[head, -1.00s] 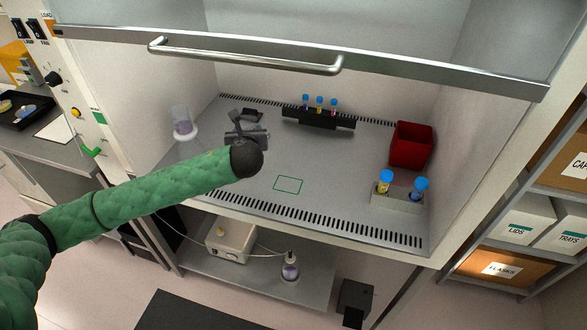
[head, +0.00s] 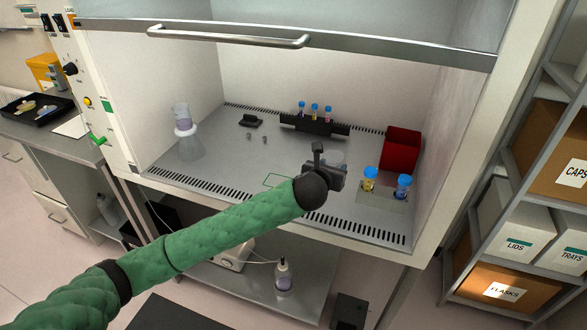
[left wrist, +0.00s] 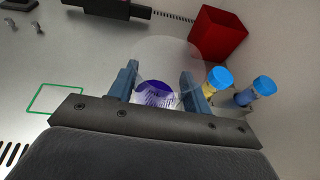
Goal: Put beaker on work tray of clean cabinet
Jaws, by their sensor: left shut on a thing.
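My left gripper (head: 326,174) reaches into the clean cabinet over the right part of the grey work tray (head: 225,170). In the left wrist view its two blue fingers (left wrist: 160,88) are shut on a clear beaker (left wrist: 165,58) with purple at its bottom. In the head view the beaker (head: 335,157) shows faintly behind the gripper, partly hidden. I cannot tell whether it touches the tray. A green outlined square (head: 278,180) on the tray lies left of the gripper; it also shows in the left wrist view (left wrist: 57,98). My right gripper is not in view.
A small rack with a yellow tube (head: 369,180) and a blue tube (head: 403,187) stands just right of the gripper. Behind are a red bin (head: 402,149) and a black tube rack (head: 312,125). A glass flask (head: 187,142) stands at left. The raised sash (head: 390,50) hangs above.

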